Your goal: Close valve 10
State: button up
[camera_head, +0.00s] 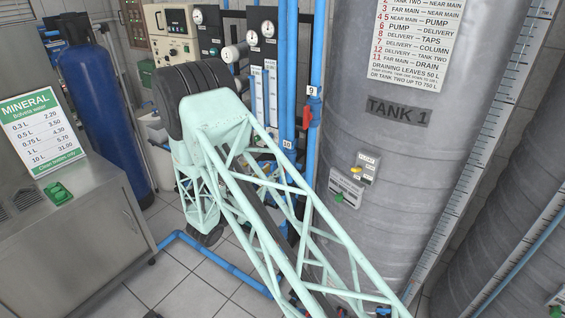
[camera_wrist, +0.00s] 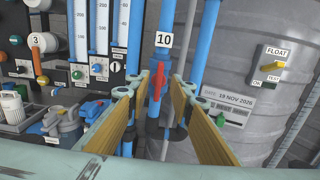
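In the wrist view, valve 10 has a red handle (camera_wrist: 158,82) standing about upright, roughly in line with its vertical blue pipe (camera_wrist: 166,18). The white label 10 (camera_wrist: 164,40) is just above it. My gripper (camera_wrist: 159,92) is open, its two yellowish fingers left and right of the handle. The fingertips seem close to the handle, with gaps on both sides; I cannot tell the exact depth. In the head view the label 10 (camera_head: 287,144) shows on the blue pipe, but my pale green arm hides the handle and my gripper.
Tank 1 (camera_head: 385,160) stands close on the right, with a float switch (camera_wrist: 270,66) on it. Another red-handled valve, labelled 9 (camera_head: 311,90), is beside pipe 10. Flow gauges and knobs (camera_wrist: 97,68) and a blue-grey pump-like unit (camera_wrist: 65,120) are on the left.

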jog(key=shift+p+x, duration=0.35)
jog(key=shift+x, duration=4.1)
grip_shut()
